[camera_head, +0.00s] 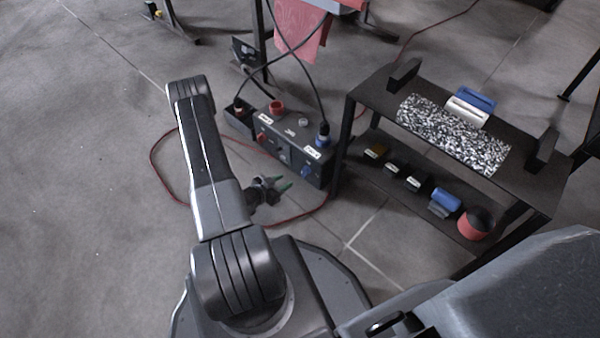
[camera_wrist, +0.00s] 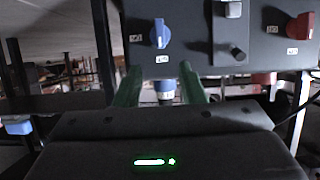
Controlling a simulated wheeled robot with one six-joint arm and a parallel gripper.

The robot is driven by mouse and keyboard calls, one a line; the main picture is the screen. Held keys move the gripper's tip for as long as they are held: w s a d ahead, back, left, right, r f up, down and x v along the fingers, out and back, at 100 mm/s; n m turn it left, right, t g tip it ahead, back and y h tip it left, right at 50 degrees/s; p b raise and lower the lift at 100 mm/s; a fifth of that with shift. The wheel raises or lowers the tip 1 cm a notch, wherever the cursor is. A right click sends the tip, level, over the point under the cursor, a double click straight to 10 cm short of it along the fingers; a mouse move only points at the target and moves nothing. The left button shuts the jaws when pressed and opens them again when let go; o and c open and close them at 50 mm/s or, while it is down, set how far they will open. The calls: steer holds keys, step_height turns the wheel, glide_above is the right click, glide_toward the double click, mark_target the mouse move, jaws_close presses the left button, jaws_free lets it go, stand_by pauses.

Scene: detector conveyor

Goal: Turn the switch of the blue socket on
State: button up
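A dark socket box (camera_head: 290,150) stands on the floor. The blue switch (camera_head: 306,172) is on its front face at the right, below the blue socket (camera_head: 323,139) with a plug and cable in it. The wrist view looks upside down; there the blue switch (camera_wrist: 160,34) has its handle roughly vertical, and the blue socket (camera_wrist: 165,88) shows below it. My gripper (camera_head: 281,185) is in front of the box, left of the blue switch. In the wrist view my gripper (camera_wrist: 160,80) has its green fingers apart, empty and clear of the switch.
A red switch (camera_head: 261,136) and red socket (camera_head: 277,106) are at the box's left. A black shelf (camera_head: 375,90) with several small items stands close on the right. A red cable (camera_head: 155,150) curls over the floor. Open floor lies left.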

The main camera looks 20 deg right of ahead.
mark_target(302, 171)
steer(key=b+x, duration=0.3)
steer(key=x, duration=0.7)
steer(key=shift+w+f, duration=0.1)
steer(key=shift+w+d+f, duration=0.15)
steer(key=shift+w+d, duration=0.1)
steer(key=shift+d, duration=0.3)
jaws_close()
